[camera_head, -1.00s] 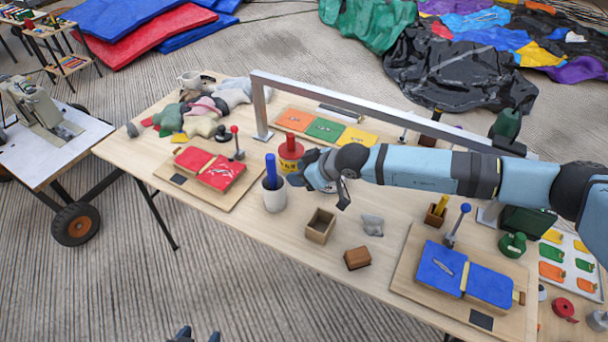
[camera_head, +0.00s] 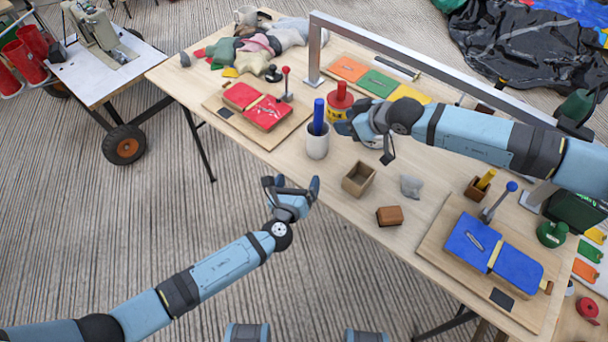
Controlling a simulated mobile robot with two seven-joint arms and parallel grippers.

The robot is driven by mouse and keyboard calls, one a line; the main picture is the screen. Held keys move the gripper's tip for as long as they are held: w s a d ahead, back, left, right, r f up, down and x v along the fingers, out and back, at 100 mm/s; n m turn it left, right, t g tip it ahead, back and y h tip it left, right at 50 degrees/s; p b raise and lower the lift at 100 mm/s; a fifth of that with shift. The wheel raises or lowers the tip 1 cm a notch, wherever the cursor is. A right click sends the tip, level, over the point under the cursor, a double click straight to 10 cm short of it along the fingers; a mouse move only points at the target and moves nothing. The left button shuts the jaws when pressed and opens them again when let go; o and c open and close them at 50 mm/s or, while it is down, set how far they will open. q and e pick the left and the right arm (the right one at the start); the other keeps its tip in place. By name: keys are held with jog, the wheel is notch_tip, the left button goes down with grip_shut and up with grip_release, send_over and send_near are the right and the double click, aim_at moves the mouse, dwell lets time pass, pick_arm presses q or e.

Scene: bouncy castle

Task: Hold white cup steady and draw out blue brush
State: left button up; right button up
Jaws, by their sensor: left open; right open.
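The white cup (camera_head: 317,147) stands upright on the wooden table near its front edge. The blue brush (camera_head: 318,117) stands in it, its blue handle rising above the rim; its lower end is hidden inside. My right gripper (camera_head: 347,127) is open and empty, just right of the cup and brush; I cannot tell whether it touches them. My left gripper (camera_head: 295,184) is open and empty, below the cup in the picture, off the table's front edge, with its fingers pointing up toward the cup.
An open wooden box (camera_head: 359,179) is to the right and front. A red pad on a board (camera_head: 256,107) lies to the left. A metal frame (camera_head: 440,70) spans the table behind my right arm.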

aim_at(318, 138)
pick_arm(q)
jog(key=w+d+m, duration=0.1)
jog(key=w+r+m+t, duration=0.1)
jog(key=m, duration=0.1)
jog(key=shift+w+d+r+h, duration=0.1)
jog(key=shift+w+d+h, duration=0.05)
jog(key=shift+d+h, duration=0.2)
jog(key=x, duration=1.3)
jog(key=shift+a, duration=0.1)
jog(key=c, duration=1.1)
jog(key=shift+o, duration=0.2)
pick_arm(e)
jog(key=shift+o, duration=0.4)
